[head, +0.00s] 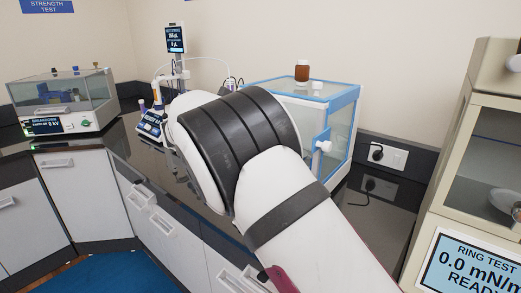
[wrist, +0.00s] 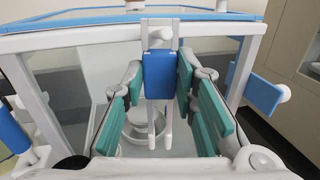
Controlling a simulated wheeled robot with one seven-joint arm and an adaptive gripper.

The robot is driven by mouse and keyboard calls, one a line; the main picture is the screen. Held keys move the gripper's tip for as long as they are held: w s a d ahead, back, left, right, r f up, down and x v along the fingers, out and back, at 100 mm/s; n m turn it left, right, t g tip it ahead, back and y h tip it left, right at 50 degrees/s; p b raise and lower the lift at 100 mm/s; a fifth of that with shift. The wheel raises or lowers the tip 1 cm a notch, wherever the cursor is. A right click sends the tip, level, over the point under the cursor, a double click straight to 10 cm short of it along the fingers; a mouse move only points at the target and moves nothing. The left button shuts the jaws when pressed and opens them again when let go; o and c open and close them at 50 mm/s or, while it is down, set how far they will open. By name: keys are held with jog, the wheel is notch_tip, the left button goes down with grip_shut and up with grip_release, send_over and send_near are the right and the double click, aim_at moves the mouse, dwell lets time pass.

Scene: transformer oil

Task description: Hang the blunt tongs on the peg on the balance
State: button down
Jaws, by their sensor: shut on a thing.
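The blunt tongs (wrist: 158,75), a blue block with two pale prongs pointing down, stand upright between the teal finger pads in the wrist view. My gripper (wrist: 160,82) is shut on the blue part. The balance (wrist: 75,40) is a clear box with a blue and white frame, right in front of the tongs. A pale upright piece shows at the top of the tongs, against the front top bar; I cannot tell whether it is the peg. In the head view the balance (head: 344,100) is partly covered by my arm, which hides the gripper and tongs.
A brown bottle (head: 301,70) stands on top of the balance. A blue handle with a white knob (head: 324,146) sticks out from its side. A ring test cabinet (head: 468,190) is at the right, a breakdown tester (head: 65,105) at the far left.

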jog(key=shift+f, duration=0.1)
dwell(0.5)
jog(key=c, duration=1.2)
grip_release()
jog(key=v, duration=1.2)
jog(key=d+r+m+g+y, duration=0.2)
jog(key=d+m+g, duration=0.3)
jog(key=d, duration=1)
jog(key=s+d+m+g+y, duration=0.5)
jog(key=s+d, duration=0.5)
jog(key=d, duration=0.5)
jog(key=s+d+f+m+y, duration=0.1)
jog(key=s+d+m+y, duration=0.2)
jog(key=s, duration=0.4)
jog(key=s+d+f+m, duration=0.1)
jog(key=s+d+m, duration=0.1)
jog(key=s+m, duration=0.4)
jog(key=s+f+m+t+y, duration=0.1)
jog(key=s+f+m, duration=0.1)
jog(key=s, duration=0.2)
jog(key=s+f+m+y, duration=0.1)
jog(key=s+f+m, duration=0.1)
jog(key=s, duration=0.3)
jog(key=s+f+m+t+y, duration=0.1)
jog(key=s+f+m, duration=0.1)
jog(key=s, duration=0.3)
jog(key=shift+s+a+m+t+y, duration=0.15)
jog(key=shift+a+m+t+y, duration=0.2)
jog(key=shift+m, duration=0.25)
